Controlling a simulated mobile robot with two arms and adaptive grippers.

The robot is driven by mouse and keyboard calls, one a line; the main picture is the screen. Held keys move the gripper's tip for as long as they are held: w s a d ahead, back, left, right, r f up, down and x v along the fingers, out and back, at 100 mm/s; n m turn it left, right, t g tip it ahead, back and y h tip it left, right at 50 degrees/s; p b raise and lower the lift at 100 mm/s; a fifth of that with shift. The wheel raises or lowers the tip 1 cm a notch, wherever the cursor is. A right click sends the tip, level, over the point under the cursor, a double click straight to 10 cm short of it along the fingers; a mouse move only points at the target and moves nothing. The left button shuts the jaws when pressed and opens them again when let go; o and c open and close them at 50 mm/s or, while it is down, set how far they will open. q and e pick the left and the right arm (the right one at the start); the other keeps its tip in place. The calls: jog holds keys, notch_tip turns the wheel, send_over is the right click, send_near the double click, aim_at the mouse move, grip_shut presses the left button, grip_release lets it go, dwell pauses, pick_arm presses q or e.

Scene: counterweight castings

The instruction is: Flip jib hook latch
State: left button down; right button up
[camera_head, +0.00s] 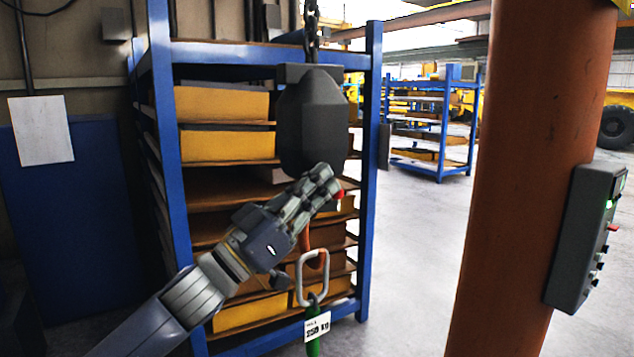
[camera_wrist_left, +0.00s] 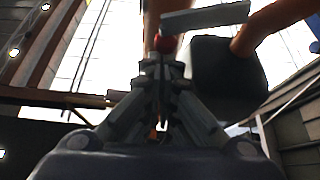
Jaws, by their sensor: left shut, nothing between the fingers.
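A dark hoist block (camera_head: 312,120) hangs from a chain (camera_head: 311,35). The orange hook (camera_head: 319,258) shows below it, partly hidden by my left gripper (camera_head: 328,178). A metal ring (camera_head: 299,285) is at the hook, with a green sling (camera_head: 313,348) and a white tag (camera_head: 317,327) below. A small red knob (camera_head: 340,195) shows right beside my fingertips. In the left wrist view my closed fingers (camera_wrist_left: 162,68) point at the red knob (camera_wrist_left: 165,43). Whether they touch it, I cannot tell. The latch itself is not clearly visible. My right gripper is out of view.
A blue rack (camera_head: 371,180) with yellow and brown castings stands behind the hook. A thick orange column (camera_head: 520,180) with a grey control box (camera_head: 587,240) stands at right. Open floor (camera_head: 430,235) lies between them. A second rack (camera_head: 441,140) stands farther back.

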aim_at(326, 205)
pick_arm(q)
jog(key=f+m+g, duration=0.1)
jog(key=m, duration=0.1)
jog(key=s+m+g+h, duration=0.1)
jog(key=m+g, duration=0.1)
jog(key=d+f+m+g+h, duration=0.1)
jog(key=m, duration=0.2)
jog(key=shift+s+f, duration=0.2)
jog(key=shift+f, duration=0.15)
notch_tip(326, 205, down, 7)
jog(key=m+g, duration=0.7)
jog(key=m, duration=0.5)
jog(key=shift+d+r+m+g+y+b, duration=0.2)
jog(key=shift+m+g+y+b, duration=0.1)
jog(key=shift+y+b, duration=0.1)
jog(key=shift+s+a, duration=0.1)
jog(key=shift+s, duration=0.05)
